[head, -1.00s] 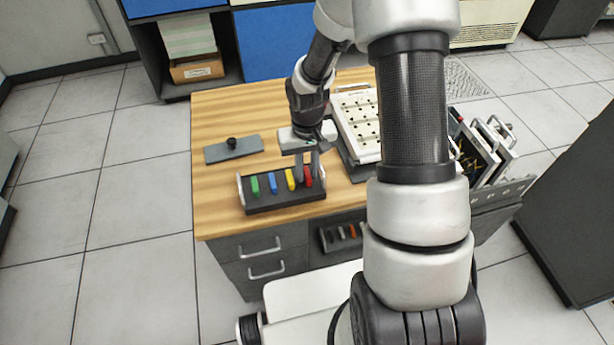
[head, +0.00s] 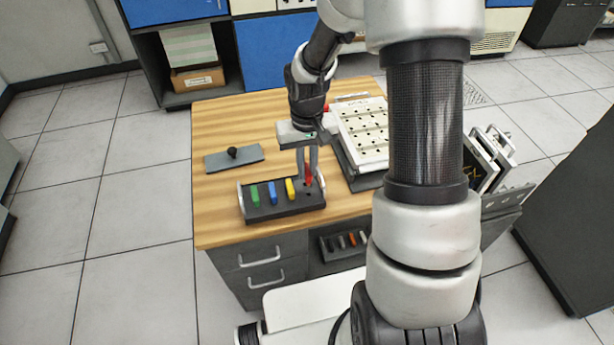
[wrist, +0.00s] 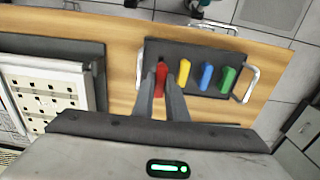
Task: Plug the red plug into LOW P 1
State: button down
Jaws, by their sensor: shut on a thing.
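The red plug (head: 308,172) is between the fingers of my gripper (head: 307,178), which is shut on it. It is lifted out of its place at the right end of the dark plug rack (head: 262,212). In the wrist view the red plug (wrist: 161,78) shows between my fingertips (wrist: 162,92). A white panel board (head: 362,130) with rows of dark sockets lies to the right of the rack. It also shows at the left of the wrist view (wrist: 60,88). Its labels are too small to read, so I cannot tell which socket is LOW P 1.
Yellow (head: 290,188), blue (head: 272,193) and green (head: 255,196) plugs stand in the rack, which has metal handles at both ends. A grey plate with a black knob (head: 232,154) lies on the wooden table (head: 220,112). Upright framed panels (head: 484,160) stand right of my arm.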

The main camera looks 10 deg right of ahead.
aim_at(307, 169)
notch_tip(307, 169, up, 5)
jog(key=shift+p, duration=0.3)
jog(key=shift+r+p, duration=1.65)
jog(key=shift+r, duration=0.65)
